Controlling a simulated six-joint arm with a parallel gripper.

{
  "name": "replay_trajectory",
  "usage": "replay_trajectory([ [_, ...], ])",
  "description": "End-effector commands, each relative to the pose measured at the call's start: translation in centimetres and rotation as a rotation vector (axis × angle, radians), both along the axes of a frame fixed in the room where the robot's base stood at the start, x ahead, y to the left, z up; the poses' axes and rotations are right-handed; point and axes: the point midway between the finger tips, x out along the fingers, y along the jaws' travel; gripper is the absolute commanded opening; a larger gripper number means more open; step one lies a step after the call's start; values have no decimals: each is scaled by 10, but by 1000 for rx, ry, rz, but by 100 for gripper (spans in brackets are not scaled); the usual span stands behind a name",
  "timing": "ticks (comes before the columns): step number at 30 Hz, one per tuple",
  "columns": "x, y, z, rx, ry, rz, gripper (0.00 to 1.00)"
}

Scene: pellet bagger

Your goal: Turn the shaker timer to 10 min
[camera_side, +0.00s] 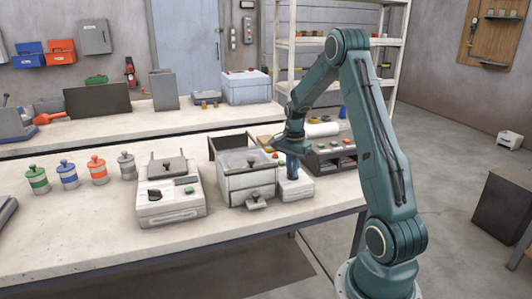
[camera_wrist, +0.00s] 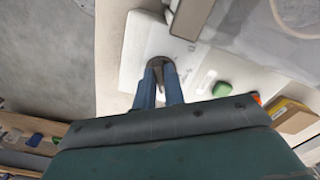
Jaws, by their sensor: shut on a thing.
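A small white timer box (camera_side: 297,189) stands on the bench, right of a box-shaped unit with a clear top, which I take for the shaker (camera_side: 250,182). My gripper (camera_side: 292,173) points down onto the box from above. In the wrist view my gripper (camera_wrist: 161,80) has its two blue fingers shut on a dark round dial knob (camera_wrist: 160,63) on the white panel (camera_wrist: 133,62). A green button (camera_wrist: 221,89) sits right of the knob. Small marks lie around the knob, but I cannot read them or tell the knob's setting. In the side view the fingers hide the knob.
A white device with a black knob (camera_side: 168,203) stands left of the shaker. A dark control unit (camera_side: 330,157) stands close behind and right of my gripper. Several colored canisters (camera_side: 68,175) line the bench's left. The front bench strip is clear.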

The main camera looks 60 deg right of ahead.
Motion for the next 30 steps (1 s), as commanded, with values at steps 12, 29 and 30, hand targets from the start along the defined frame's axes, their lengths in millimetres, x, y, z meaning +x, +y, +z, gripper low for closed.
replay_trajectory([
  [12,0,-2,0,-5,-2,-37,0],
  [29,0,-1,1,-1,-1,-34,33],
  [30,0,-1,1,-1,-1,-34,33],
])
